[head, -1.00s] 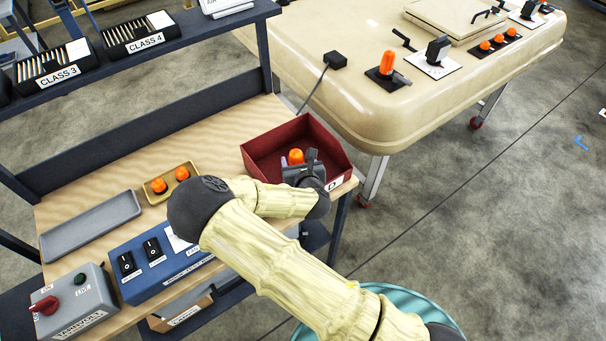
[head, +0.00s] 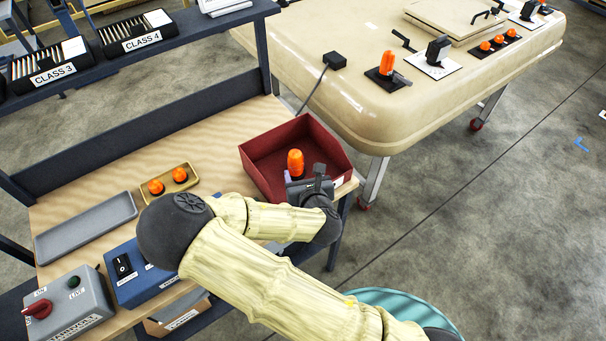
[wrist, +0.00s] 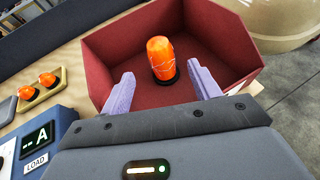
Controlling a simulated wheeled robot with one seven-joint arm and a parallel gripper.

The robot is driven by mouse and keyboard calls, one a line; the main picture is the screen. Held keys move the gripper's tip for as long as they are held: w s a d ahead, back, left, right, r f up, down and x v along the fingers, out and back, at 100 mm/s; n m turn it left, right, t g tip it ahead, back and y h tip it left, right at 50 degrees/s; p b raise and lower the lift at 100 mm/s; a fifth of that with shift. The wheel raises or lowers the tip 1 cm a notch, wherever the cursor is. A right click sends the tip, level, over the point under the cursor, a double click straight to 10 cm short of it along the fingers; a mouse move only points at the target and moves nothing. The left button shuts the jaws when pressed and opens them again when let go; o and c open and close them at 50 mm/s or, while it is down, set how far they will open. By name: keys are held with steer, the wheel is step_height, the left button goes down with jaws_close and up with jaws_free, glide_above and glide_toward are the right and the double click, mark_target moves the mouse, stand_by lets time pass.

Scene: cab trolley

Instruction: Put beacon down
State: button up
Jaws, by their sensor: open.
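The orange beacon (head: 295,162) stands upright inside the red bin (head: 256,156), on the bin's floor. In the wrist view the beacon (wrist: 161,58) shows its dark base and sits beyond my fingertips, apart from both. My gripper (wrist: 163,90) is open, with its two pale purple fingers spread at the near side of the bin (wrist: 105,45). In the head view my gripper (head: 290,180) is partly hidden by my wrist at the bin's near edge.
A yellow tray (head: 190,187) with two orange domes and a grey tray (head: 85,228) lie left on the wooden bench. A blue switch box (head: 140,278) and a grey control box (head: 70,308) stand in front. A beige trolley (head: 350,105) stands behind right.

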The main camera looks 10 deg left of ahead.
stand_by(0.3)
steer(key=d+m+g+h, duration=0.5)
steer(key=d+m+h, duration=0.2)
steer(key=d+m, duration=1.3)
steer(key=s+d+r+m+g, duration=0.2)
steer(key=s+d+r+m, duration=0.2)
steer(key=m, duration=0.6)
steer(key=s+d+r+m+g, duration=0.2)
steer(key=s+d+r+m, duration=0.2)
steer(key=s+r+m, duration=0.3)
steer(key=r+m, duration=0.1)
steer(key=m, duration=0.3)
steer(key=shift+d+g+y, duration=0.25)
steer(key=shift+g+y, duration=0.05)
steer(key=shift+y, duration=0.1)
steer(key=shift+s, duration=0.1)
